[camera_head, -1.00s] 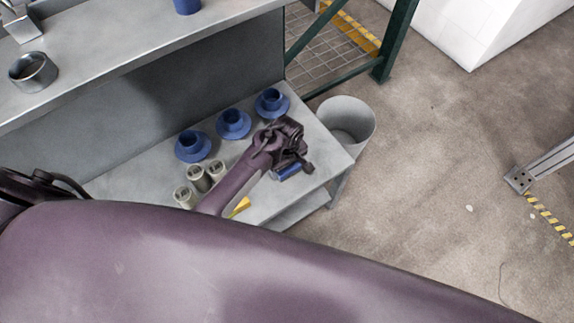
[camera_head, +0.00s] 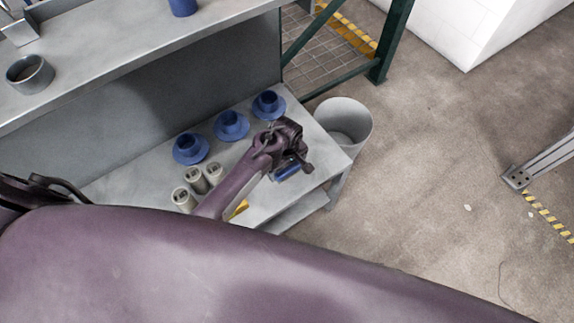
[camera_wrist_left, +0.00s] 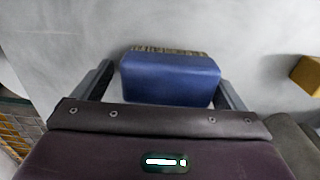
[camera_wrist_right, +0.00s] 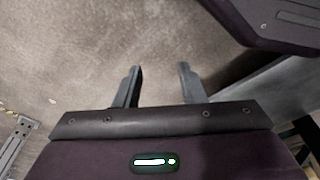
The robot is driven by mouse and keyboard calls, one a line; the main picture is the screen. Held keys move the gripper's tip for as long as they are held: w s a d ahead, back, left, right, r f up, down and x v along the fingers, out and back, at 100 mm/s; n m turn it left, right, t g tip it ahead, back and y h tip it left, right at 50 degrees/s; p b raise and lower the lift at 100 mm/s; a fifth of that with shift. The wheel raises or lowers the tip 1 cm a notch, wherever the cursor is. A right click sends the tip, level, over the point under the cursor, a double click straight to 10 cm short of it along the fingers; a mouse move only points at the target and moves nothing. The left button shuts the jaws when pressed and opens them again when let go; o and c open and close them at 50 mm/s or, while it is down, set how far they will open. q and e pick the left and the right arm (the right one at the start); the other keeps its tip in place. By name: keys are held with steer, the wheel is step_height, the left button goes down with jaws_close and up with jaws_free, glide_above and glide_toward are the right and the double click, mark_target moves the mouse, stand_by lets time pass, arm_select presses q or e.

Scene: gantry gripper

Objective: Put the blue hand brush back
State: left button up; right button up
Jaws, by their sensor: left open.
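The blue hand brush (camera_wrist_left: 170,78) lies on the grey shelf in the left wrist view, its bristles along the far edge. My left gripper (camera_wrist_left: 164,88) is open, with one finger on each side of the brush and a small gap visible on the right. In the head view the brush (camera_head: 287,171) shows partly beside my left gripper (camera_head: 296,168), near the shelf's right end. My right gripper (camera_wrist_right: 156,82) is open and empty above the floor in the right wrist view.
Several blue cups on saucers, such as one (camera_head: 231,125), stand along the grey shelf (camera_head: 120,180). Pale cylinders (camera_head: 196,180) and a yellow block (camera_wrist_left: 308,75) are near my left arm. A light bin (camera_head: 345,122) stands past the shelf's right end. An upper shelf (camera_head: 110,50) overhangs at left.

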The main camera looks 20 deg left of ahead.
arm_select(q)
steer(key=shift+s+a+f, duration=0.35)
steer(key=shift+s+f, duration=0.25)
steer(key=shift+f, duration=0.1)
arm_select(e)
steer(key=shift+f, duration=0.15)
arm_select(q)
steer(key=shift+r+g, duration=0.3)
steer(key=shift+r, duration=0.2)
step_height(320, 180, up, 13)
steer(key=p, duration=0.3)
steer(key=shift+w+f, duration=0.2)
steer(key=shift+w, duration=0.05)
arm_select(e)
steer(key=s+d+f, duration=0.1)
steer(key=s+f, duration=0.2)
steer(key=s, duration=0.2)
steer(key=shift+s, duration=0.2)
arm_select(q)
steer(key=shift+d, duration=0.1)
arm_select(e)
steer(key=shift+d, duration=0.15)
